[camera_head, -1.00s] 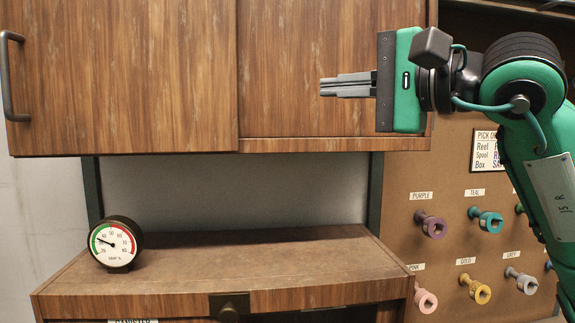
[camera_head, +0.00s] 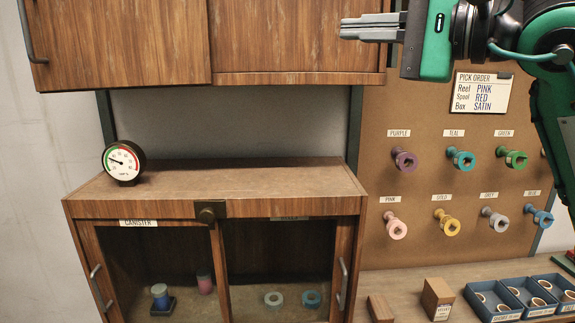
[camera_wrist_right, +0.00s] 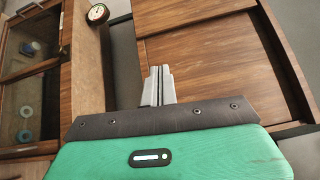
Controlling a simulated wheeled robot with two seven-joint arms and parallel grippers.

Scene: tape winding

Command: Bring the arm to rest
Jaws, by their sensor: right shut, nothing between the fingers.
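My right gripper (camera_head: 374,28) is at the top right in the head view, in front of the wooden upper cabinet (camera_head: 125,45), pointing left. Its grey fingers are together with nothing between them. The shut fingers (camera_wrist_right: 158,86) also show in the right wrist view. My green right arm (camera_head: 563,125) comes in from the right edge. My left gripper is not in view.
A lower cabinet (camera_head: 215,180) has a round gauge (camera_head: 123,162) on top. Spools and rings stand inside it. Coloured reels (camera_head: 462,159) hang on a pegboard under a pick order card (camera_head: 482,93). Blue trays (camera_head: 520,298) and a brown box (camera_head: 437,297) stand at the lower right.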

